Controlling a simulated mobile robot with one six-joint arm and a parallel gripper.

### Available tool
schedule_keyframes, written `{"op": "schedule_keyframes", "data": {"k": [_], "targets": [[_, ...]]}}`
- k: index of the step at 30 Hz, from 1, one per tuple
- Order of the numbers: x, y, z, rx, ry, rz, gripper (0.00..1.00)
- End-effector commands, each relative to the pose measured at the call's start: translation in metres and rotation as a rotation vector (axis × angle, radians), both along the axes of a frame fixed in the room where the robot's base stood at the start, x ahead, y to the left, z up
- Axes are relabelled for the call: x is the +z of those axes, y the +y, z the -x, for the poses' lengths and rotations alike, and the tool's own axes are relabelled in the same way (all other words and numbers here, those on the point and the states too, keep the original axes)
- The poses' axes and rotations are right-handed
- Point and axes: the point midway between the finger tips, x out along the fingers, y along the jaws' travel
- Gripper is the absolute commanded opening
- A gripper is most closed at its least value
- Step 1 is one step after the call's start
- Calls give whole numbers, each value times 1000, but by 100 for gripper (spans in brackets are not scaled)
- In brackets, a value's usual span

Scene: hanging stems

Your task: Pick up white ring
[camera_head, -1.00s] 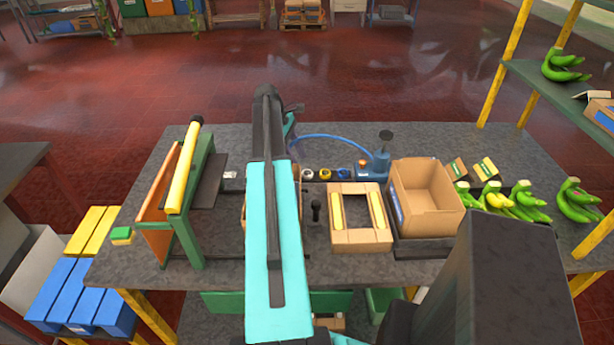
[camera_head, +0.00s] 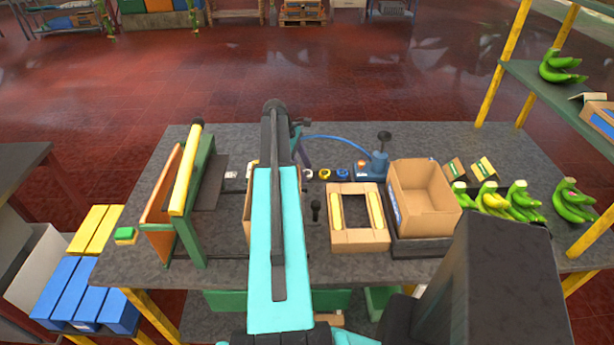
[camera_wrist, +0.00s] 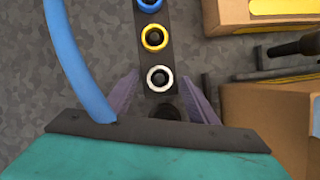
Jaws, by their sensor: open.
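The white ring (camera_wrist: 160,78) sits around a dark peg on a black strip (camera_wrist: 151,55) in the wrist view. In the head view the white ring (camera_head: 308,174) shows small at the left of the row of rings. My gripper (camera_wrist: 160,88) is open, with one purple finger on each side of the strip. The white ring lies between and slightly beyond the fingertips in the picture, and nothing is held. In the head view my gripper (camera_head: 302,148) is partly hidden by my arm. Whether the fingers are level with the ring cannot be told.
A yellow ring (camera_wrist: 154,38) and a blue ring (camera_wrist: 150,4) sit farther along the strip. A blue hose (camera_wrist: 75,60) curves close on the left. Cardboard boxes (camera_wrist: 228,14) stand to the right, near a dark-handled tool (camera_wrist: 290,47). Grey tabletop lies left of the strip.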

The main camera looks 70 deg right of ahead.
Motion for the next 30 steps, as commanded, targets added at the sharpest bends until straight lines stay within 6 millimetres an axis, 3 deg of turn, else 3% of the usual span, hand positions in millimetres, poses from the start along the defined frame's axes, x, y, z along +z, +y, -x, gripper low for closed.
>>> {"op": "schedule_keyframes", "data": {"k": [7,16,30], "targets": [[0,0,0,0,0,0,54],[0,0,-1,1,0,0,3],[6,0,-1,2,0,1,2]]}}
